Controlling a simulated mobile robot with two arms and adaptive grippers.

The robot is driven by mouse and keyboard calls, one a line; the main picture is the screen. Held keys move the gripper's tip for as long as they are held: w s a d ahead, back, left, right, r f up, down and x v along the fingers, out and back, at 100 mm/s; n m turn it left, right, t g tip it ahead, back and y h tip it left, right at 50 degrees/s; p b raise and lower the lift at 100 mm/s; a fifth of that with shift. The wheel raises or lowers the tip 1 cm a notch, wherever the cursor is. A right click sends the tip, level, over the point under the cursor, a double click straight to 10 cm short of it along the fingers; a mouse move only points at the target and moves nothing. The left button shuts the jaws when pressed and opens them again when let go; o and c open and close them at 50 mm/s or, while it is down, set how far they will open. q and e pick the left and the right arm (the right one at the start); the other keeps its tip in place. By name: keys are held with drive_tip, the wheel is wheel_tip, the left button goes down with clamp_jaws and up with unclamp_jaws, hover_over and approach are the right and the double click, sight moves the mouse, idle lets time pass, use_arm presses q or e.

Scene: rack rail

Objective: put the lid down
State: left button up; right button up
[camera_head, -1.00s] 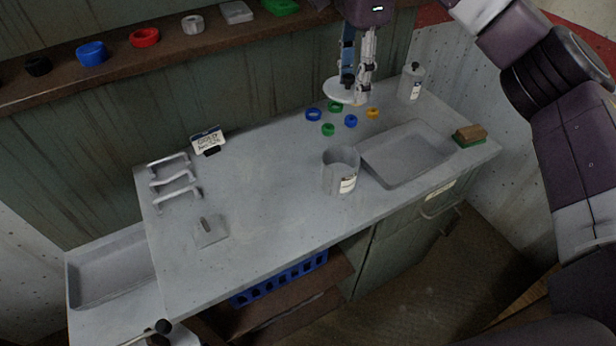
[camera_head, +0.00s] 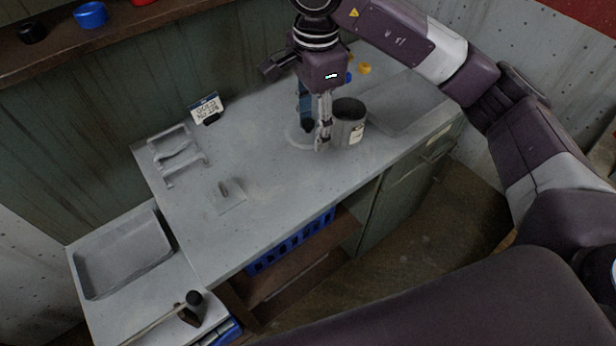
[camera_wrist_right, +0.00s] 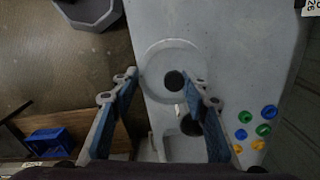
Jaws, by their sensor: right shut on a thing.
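The lid (camera_head: 297,137) is a pale round disc with a dark knob. My right gripper (camera_head: 314,138) is shut on its knob, pointing down, low over the worktop left of the grey canister (camera_head: 350,130). I cannot tell if the lid touches the worktop. In the right wrist view the lid (camera_wrist_right: 155,62) lies flat beyond my fingers (camera_wrist_right: 160,80), with its dark knob (camera_wrist_right: 174,80) by the right-hand finger. The canister is upright, with a dark open top and a label, and is partly hidden by the fingers in the wrist view. My left gripper is out of view.
The worktop (camera_head: 265,165) is clear left of the lid. A small plate with a handle (camera_head: 229,197), a rack (camera_head: 175,155) and a sign (camera_head: 207,109) stand further left. Coloured rings (camera_wrist_right: 264,130) lie on the worktop.

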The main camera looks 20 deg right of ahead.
sight(313, 137)
wheel_tip(313, 137, down, 12)
drive_tip(key=shift+r+p, duration=0.25)
drive_tip(key=shift+p, duration=0.55)
clamp_jaws()
wheel_tip(313, 137, down, 4)
drive_tip(key=shift+f+p, duration=0.25)
drive_tip(key=shift+p, duration=0.25)
drive_tip(key=shift+s+f, duration=0.15)
drive_tip(key=o, duration=1.1)
unclamp_jaws()
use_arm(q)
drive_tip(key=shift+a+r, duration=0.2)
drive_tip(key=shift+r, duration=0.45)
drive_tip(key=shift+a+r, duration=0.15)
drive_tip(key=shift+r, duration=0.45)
use_arm(e)
drive_tip(key=shift+o, duration=0.3)
drive_tip(key=shift+w, duration=0.2)
drive_tip(key=shift+r, duration=0.5)
wheel_tip(313, 137, up, 10)
drive_tip(key=b, duration=0.3)
drive_tip(key=shift+s+r, duration=0.1)
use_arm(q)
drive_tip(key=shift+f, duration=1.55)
use_arm(e)
drive_tip(key=shift+r, duration=0.5)
